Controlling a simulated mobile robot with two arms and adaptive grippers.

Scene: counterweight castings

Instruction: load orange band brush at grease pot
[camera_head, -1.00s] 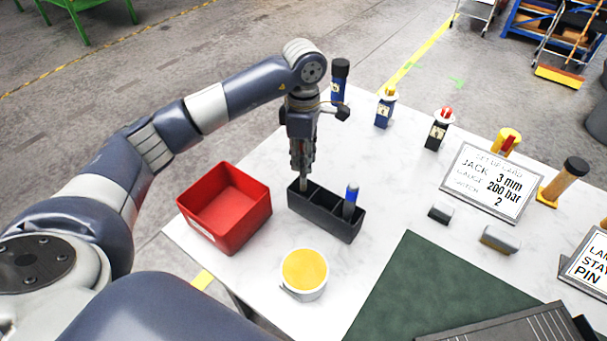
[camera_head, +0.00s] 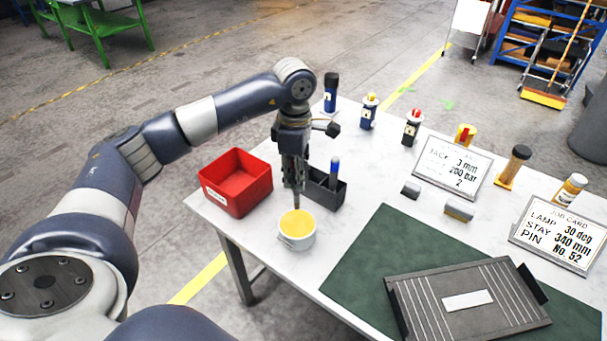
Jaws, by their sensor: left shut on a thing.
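My left gripper (camera_head: 295,184) points down and is shut on a thin, dark brush (camera_head: 297,201). The gripper hides most of the brush, and I cannot make out an orange band on it. The brush's lower end is over or in the mouth of the white grease pot (camera_head: 297,242) with yellow grease; I cannot tell if it touches the grease. The black divided holder (camera_head: 330,196) stands just behind the pot, partly hidden by the gripper. A blue-handled tool (camera_head: 335,168) stands upright in it. My right gripper is not in view.
A red bin (camera_head: 236,203) stands left of the pot. A green mat (camera_head: 372,250) with a grey grooved plate (camera_head: 425,310) lies to the right. Several bottles, two small grey blocks and two cards, including the job card (camera_head: 556,233), stand along the back and right.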

